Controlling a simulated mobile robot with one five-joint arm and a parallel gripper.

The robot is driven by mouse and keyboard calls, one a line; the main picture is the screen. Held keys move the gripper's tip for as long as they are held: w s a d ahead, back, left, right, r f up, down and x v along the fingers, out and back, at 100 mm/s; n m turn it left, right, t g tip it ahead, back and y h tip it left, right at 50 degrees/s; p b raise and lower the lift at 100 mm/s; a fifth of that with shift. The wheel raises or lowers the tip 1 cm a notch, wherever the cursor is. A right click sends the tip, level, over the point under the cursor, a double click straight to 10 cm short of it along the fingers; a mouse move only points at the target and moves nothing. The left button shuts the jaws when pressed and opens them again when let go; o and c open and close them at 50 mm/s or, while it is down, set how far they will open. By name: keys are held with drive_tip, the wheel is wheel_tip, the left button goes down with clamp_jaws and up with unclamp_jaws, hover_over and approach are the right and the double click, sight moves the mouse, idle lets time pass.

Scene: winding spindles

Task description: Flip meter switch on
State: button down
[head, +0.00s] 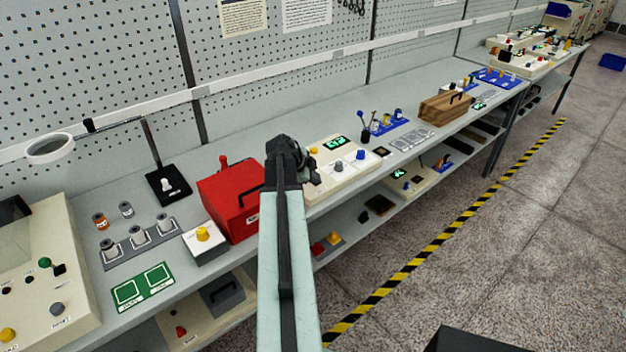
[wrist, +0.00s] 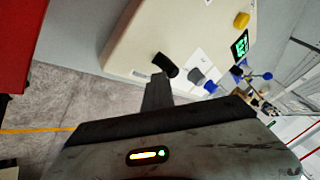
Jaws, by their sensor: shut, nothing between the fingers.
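The meter is a cream box (head: 325,182) with a green lit display (head: 335,143) on the workbench, just right of my gripper (head: 290,158) in the head view. In the wrist view its cream body (wrist: 190,25) fills the upper middle. A short black cylindrical part (wrist: 165,65), perhaps the switch, sticks up near its edge. A grey knob (wrist: 196,75), a blue knob (wrist: 210,87) and a yellow knob (wrist: 241,20) are farther along. My gripper (wrist: 157,88) is shut and empty, its tip close to the black part. I cannot tell whether they touch.
A red box (head: 226,202) stands close on the left of my gripper. A blue tray (head: 388,129) with upright pieces and a wooden box (head: 446,107) are farther right. A lower shelf holds more boxes. A striped floor line (head: 440,240) runs along the bench, with open floor beyond.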

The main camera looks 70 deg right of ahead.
sight(314, 196)
drive_tip(key=shift+d, duration=0.1)
drive_tip(key=shift+a, duration=0.25)
drive_tip(key=a, duration=0.1)
drive_tip(key=s+a, duration=0.1)
drive_tip(key=a, duration=0.1)
drive_tip(key=p+v, duration=0.8)
drive_tip(key=v, duration=0.2)
drive_tip(key=shift+a, duration=0.25)
drive_tip(key=shift+s, duration=0.15)
